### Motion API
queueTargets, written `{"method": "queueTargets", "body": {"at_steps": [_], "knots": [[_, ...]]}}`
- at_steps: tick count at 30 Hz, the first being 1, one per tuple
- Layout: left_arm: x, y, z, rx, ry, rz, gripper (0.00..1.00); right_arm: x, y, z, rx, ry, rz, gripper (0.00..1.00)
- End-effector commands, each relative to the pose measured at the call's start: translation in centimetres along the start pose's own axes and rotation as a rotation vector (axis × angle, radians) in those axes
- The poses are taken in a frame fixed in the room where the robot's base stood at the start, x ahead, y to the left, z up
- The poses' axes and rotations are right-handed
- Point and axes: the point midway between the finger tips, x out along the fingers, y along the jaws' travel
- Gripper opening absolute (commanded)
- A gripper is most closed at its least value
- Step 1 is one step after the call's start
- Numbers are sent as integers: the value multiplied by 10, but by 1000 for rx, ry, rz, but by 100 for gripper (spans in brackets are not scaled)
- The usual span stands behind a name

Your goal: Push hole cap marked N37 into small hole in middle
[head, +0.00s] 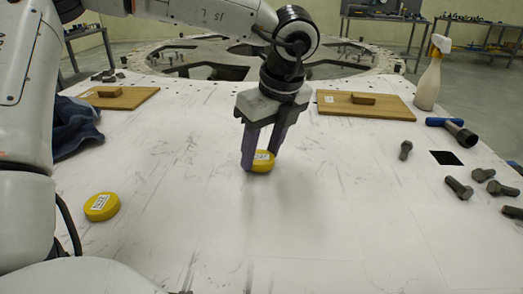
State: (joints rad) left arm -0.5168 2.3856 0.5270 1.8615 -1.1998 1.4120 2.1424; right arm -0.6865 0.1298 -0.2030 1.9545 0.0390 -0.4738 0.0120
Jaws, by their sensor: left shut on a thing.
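My left gripper (261,158) points down over the middle of the white plate (330,215), its fingers shut on a yellow round cap (264,164). That cap has a white label, partly covered by the fingers and too small to read. It is low, at or just above the plate; I cannot tell if it touches. A second yellow cap (102,207) with a white label lies on the plate at the left; its marking is not clearly legible. No small hole shows in the middle; the gripper and cap may hide it. My right gripper is not in view.
A square dark hole (446,158) is at the right, with several bolts (458,188) and a blue-handled tool (453,130) around it. The front middle is clear.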

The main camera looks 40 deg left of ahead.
Motion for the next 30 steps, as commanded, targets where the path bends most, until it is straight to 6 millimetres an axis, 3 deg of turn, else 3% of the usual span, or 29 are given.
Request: {"method": "queueTargets", "body": {"at_steps": [23,24,27,30], "knots": [[7,0,-2,0,0,-1,22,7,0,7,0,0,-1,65],[6,0,-2,0,0,-1,49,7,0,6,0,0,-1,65],[6,0,-2,0,0,1,66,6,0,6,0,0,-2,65],[7,1,-2,0,0,2,66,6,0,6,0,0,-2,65]]}}
